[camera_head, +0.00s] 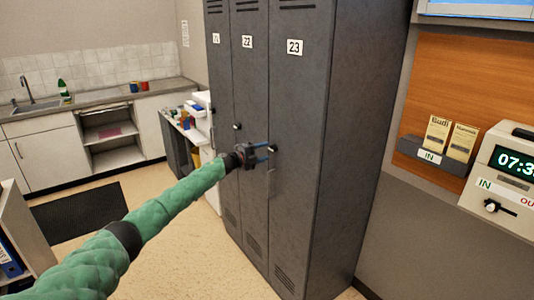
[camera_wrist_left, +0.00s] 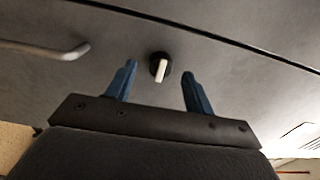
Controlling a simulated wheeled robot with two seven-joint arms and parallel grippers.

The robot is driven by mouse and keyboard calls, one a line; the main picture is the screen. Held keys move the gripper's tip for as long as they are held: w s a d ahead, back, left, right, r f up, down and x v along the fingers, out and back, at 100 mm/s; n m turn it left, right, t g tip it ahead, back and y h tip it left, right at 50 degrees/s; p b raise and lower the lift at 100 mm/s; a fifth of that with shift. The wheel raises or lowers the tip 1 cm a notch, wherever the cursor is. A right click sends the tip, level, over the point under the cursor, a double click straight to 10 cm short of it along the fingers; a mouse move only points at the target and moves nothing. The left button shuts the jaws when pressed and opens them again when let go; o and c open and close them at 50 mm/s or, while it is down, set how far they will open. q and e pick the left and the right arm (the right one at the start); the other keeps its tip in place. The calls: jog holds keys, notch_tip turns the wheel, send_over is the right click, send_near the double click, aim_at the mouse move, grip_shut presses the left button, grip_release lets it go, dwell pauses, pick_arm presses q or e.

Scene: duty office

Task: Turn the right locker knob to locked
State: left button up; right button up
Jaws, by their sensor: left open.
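The right locker (camera_head: 300,95) is the dark grey door marked 23. Its knob (camera_head: 273,148) sits at mid height on the door. In the left wrist view the knob (camera_wrist_left: 159,67) is a round black base with a pale bar, which lies nearly upright in that picture. My left gripper (camera_head: 262,154) is open, with its blue fingers pointing at the door by the knob. In the wrist view the two fingers (camera_wrist_left: 158,75) stand on either side of the knob, with gaps on both sides. My right gripper is not in view.
A door handle (camera_wrist_left: 45,49) sticks out left of the knob in the wrist view. Locker 22 (camera_head: 247,80) has its own knob (camera_head: 237,127) to the left. A time clock (camera_head: 505,165) and a card rack (camera_head: 432,155) are on the right wall.

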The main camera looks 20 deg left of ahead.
pick_arm(q)
jog(key=b+v, duration=0.1)
jog(key=v, duration=0.4)
jog(key=shift+a, duration=0.1)
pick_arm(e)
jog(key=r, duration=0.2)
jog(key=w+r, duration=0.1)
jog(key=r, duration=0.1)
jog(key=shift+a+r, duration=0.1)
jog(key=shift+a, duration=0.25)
